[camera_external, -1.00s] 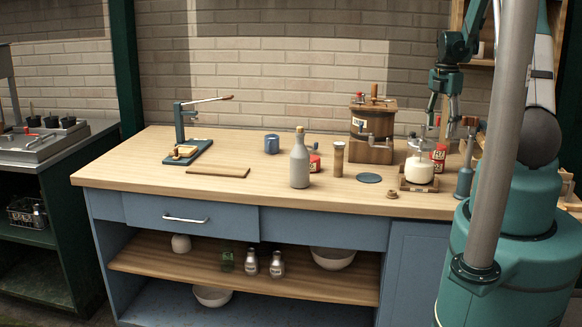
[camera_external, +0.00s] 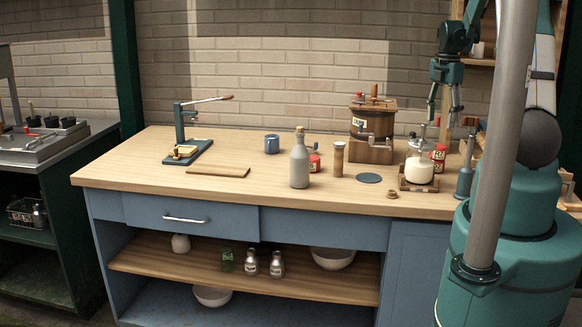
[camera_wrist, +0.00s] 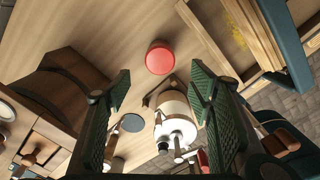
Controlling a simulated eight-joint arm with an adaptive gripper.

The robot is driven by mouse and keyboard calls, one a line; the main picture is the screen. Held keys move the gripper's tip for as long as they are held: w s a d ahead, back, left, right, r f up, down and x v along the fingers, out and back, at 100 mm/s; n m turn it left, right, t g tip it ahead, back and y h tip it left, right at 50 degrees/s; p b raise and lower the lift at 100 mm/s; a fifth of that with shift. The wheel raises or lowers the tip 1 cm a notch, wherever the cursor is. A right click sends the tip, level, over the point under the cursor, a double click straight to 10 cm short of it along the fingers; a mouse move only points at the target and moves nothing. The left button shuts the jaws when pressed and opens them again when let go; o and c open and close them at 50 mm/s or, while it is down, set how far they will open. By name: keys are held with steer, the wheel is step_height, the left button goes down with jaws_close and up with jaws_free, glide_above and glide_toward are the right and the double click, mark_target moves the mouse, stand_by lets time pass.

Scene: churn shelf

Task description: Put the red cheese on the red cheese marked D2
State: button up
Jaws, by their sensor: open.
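A red cheese (camera_external: 314,163) with a white label stands on the counter, partly hidden behind the grey bottle. More red, labelled cheese (camera_external: 439,155) stands at the right behind the white jar; it looks like a stack, and I cannot read the marks surely. In the wrist view a round red top (camera_wrist: 160,57) shows ahead, between and beyond my fingertips. A red patch (camera_wrist: 203,160) shows low down, mostly hidden by the right finger. My gripper (camera_external: 444,115) is open and empty, above the right end of the counter; its two fingers also show in the wrist view (camera_wrist: 160,92).
The white jar (camera_external: 419,170) on a wooden stand, the wooden churn (camera_external: 372,150) and a dark blue disc (camera_external: 369,178) stand near. A bottle (camera_external: 299,165), a brown shaker (camera_external: 338,160) and a blue mug (camera_external: 272,144) stand further left.

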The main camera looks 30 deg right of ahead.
stand_by(0.3)
steer(key=a+r+m+t+h, duration=0.1)
steer(key=a+r+m, duration=0.3)
steer(key=a+r, duration=0.5)
steer(key=a+r+m+t, duration=0.25)
steer(key=a+r, duration=0.35)
steer(key=a, duration=0.7)
steer(key=s+a+r+m+t, duration=0.1)
steer(key=s+a+m, duration=0.2)
steer(key=a, duration=0.4)
steer(key=s+a+r+m+t, duration=0.1)
steer(key=s+a+m, duration=0.3)
steer(key=a, duration=0.4)
steer(key=s+a+r+m+t+y, duration=0.1)
steer(key=s+a+r+m, duration=0.2)
steer(key=a, duration=0.5)
steer(key=shift+s+r+m+t, duration=0.2)
steer(key=shift+s+m+t, duration=0.15)
steer(key=shift+s+m, duration=0.65)
steer(key=shift+s+n, duration=0.2)
steer(key=shift+n, duration=0.05)
step_height(320, 180, down, 12)
steer(key=b, duration=1.1)
steer(key=shift+r+b, duration=0.25)
steer(key=shift+b, duration=0.05)
